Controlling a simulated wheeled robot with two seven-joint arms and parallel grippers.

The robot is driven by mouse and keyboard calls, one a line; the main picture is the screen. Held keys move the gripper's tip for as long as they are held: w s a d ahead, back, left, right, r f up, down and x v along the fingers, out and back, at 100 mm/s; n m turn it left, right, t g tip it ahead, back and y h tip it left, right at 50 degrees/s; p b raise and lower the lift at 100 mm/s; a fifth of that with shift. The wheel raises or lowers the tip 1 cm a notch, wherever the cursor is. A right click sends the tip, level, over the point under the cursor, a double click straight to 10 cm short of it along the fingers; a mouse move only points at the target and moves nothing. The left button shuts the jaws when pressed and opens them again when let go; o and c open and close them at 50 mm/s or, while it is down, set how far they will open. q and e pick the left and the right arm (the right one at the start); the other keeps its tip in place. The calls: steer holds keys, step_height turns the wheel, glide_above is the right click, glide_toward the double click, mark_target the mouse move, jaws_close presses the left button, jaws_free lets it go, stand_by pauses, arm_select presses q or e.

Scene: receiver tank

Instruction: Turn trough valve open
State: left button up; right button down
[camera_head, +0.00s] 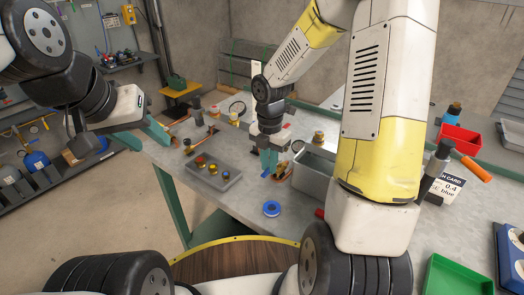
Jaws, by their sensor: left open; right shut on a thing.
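A grey trough (314,178) stands on the bench near the middle, partly covered by my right arm. A small brass-coloured valve (284,172) sits at its left side. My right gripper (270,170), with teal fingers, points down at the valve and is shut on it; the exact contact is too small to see. How far the valve is turned cannot be told. My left gripper (143,135) is open and empty, beyond the bench's left edge, well away from the trough.
Hand tools lie behind the tray. A red bin (460,139), a card (448,187) and a green tray (455,278) are at the right.

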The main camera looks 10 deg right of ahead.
steer(key=c, duration=1.4)
jaws_free()
step_height(320, 180, up, 8)
steer(key=shift+f, duration=0.25)
steer(key=shift+r, duration=0.15)
